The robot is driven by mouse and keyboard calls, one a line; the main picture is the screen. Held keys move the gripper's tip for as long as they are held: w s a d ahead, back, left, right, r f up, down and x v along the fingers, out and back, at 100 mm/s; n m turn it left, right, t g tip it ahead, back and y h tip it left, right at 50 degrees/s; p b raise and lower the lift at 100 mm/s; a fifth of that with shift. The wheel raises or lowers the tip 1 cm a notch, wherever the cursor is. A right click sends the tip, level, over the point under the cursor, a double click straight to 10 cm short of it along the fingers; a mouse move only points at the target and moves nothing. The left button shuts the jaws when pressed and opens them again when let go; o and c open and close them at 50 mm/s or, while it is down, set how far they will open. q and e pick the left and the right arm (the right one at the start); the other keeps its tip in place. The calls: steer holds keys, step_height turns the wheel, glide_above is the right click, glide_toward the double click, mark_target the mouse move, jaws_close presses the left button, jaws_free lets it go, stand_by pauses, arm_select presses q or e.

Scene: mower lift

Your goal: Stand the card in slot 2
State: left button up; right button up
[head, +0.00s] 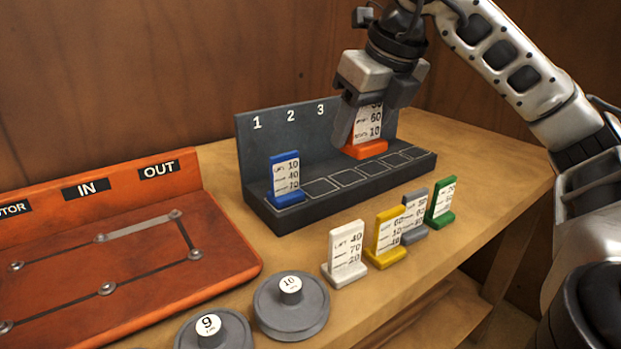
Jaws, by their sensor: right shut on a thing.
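My right gripper (375,107) is shut on an orange card (367,148) and holds it upright at the dark rack (290,219). The card's orange base shows near the back panel, right of the number 3, behind or above the outlined slots; I cannot tell whether it touches the rack. A blue card (286,180) stands in slot 1, below the number 1. Slot 2 (320,187) is an empty outlined square just right of the blue card. The gripper hides the numbers right of 3. My left gripper is not in view.
White (345,255), yellow (385,238), grey (414,215) and green (441,203) cards stand on the wooden table in front of the rack. Grey weights (292,318) lie at the front. An orange board (110,270) is at the left. More outlined slots to the right look empty.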

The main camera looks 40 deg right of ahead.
glide_toward(312, 183)
steer(key=shift+w+f, duration=0.5)
steer(key=shift+w, duration=0.2)
steer(key=shift+w+f, duration=0.2)
steer(key=shift+f, duration=0.05)
steer(key=shift+w+d+f, duration=0.1)
steer(key=shift+w+f, duration=0.05)
steer(key=shift+f, duration=0.75)
steer(key=shift+w+f, duration=0.1)
steer(key=shift+f, duration=0.85)
steer(key=shift+f, duration=0.2)
steer(key=o, duration=0.7)
steer(key=shift+r, duration=0.1)
